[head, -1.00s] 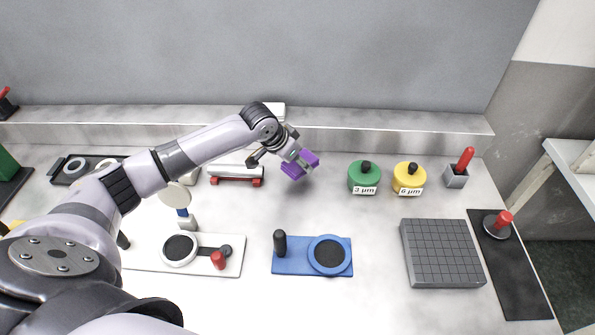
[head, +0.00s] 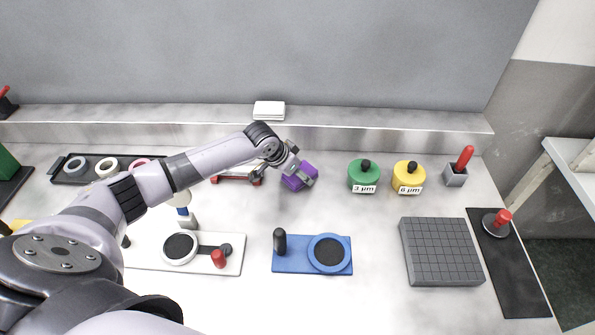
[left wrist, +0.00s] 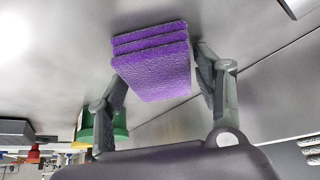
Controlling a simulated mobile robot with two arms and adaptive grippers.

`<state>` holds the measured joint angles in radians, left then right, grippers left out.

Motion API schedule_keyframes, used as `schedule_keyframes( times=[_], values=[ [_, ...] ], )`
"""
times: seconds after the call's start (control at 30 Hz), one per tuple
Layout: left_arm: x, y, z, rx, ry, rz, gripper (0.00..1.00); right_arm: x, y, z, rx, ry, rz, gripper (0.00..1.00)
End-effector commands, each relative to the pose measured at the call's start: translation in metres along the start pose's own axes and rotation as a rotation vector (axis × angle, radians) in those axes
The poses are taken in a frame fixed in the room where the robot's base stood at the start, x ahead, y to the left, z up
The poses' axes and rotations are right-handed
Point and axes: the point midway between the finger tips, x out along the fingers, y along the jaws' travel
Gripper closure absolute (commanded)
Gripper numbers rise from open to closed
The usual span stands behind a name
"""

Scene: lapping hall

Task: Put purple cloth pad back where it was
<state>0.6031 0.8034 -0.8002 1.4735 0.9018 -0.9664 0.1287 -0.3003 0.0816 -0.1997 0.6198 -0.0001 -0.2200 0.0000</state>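The purple cloth pad (head: 294,182) is at my left gripper (head: 301,172), above the back middle of the bench in the head view. In the left wrist view the pad (left wrist: 152,72) shows several stacked layers and sits between the two fingers of my left gripper (left wrist: 160,75). The pad is tilted in the head view. Whether its lower edge touches the bench is unclear. My right gripper is not in view.
A green 3 µm jar (head: 363,177) and a yellow 6 µm jar (head: 408,178) stand right of the pad. A blue plate (head: 290,266) lies in front. A white block (head: 269,110) rests on the back ledge. A red-ended tool (head: 230,179) is partly behind my arm.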

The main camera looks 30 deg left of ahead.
Motion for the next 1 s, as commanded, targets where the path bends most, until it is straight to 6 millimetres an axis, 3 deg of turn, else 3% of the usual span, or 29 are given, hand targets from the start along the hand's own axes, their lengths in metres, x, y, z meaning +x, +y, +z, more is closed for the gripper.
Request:
schedule_keyframes(
  times=[0.13,0.57,1.0],
  values=[
    [0.000,0.000,0.000,0.000,0.000,0.000,0.27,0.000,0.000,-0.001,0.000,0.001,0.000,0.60],
    [-0.008,-0.001,-0.002,0.000,0.000,-0.002,0.27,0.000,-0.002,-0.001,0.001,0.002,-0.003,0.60],
    [-0.093,-0.001,-0.001,0.002,0.001,-0.003,0.27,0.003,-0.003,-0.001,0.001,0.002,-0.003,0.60]
  ],
)
